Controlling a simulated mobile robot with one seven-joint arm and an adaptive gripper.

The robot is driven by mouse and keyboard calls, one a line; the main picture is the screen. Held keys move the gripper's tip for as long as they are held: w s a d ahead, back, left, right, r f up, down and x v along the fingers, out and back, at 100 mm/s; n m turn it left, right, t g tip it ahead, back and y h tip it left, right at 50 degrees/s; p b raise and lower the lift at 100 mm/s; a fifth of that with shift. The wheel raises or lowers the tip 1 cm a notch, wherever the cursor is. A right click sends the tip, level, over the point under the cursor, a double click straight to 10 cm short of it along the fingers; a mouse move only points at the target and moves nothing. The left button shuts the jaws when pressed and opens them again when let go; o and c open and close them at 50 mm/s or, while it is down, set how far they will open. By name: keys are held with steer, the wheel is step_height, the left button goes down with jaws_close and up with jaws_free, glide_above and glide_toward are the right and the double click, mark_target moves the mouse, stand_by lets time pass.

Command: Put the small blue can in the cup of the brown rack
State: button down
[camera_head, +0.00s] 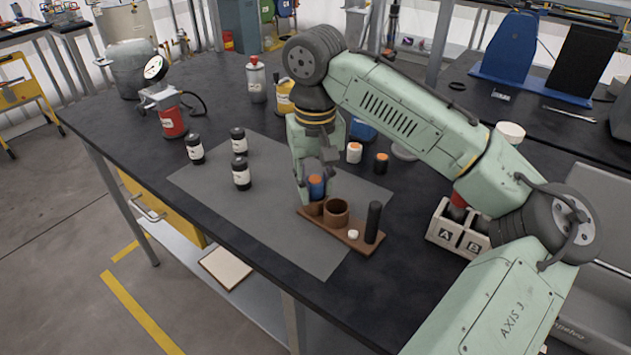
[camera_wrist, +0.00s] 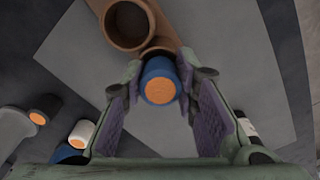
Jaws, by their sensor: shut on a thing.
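The small blue can (camera_head: 316,187) has an orange top and is held between the fingers of my gripper (camera_head: 314,190). The wrist view shows the blue can (camera_wrist: 159,82) with a finger pad on each side. The brown rack (camera_head: 361,244) lies on the grey mat. It has a wide open cup (camera_head: 336,213), a smaller brown cup (camera_head: 314,208) at its left end, and a black post (camera_head: 373,222). The can is right over the smaller cup. I cannot tell whether its bottom is inside. The wide cup also shows in the wrist view (camera_wrist: 110,34), looking empty.
Several dark jars (camera_head: 241,174) stand on the grey mat (camera_head: 275,230) at left. A white can (camera_head: 354,153) and a black can (camera_head: 381,164), both orange-topped, stand behind the rack. A box marked A and B (camera_head: 455,235) is at right. A red gauge device (camera_head: 172,122) stands further left.

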mark_target(315, 179)
steer(key=c, duration=1.3)
jaws_free()
steer(key=shift+s+f, duration=0.1)
steer(key=shift+f, duration=0.55)
steer(key=shift+r, duration=0.25)
steer(key=shift+r, duration=0.3)
step_height(315, 179, up, 11)
steer(key=shift+r+b, duration=0.2)
steer(key=shift+b, duration=0.1)
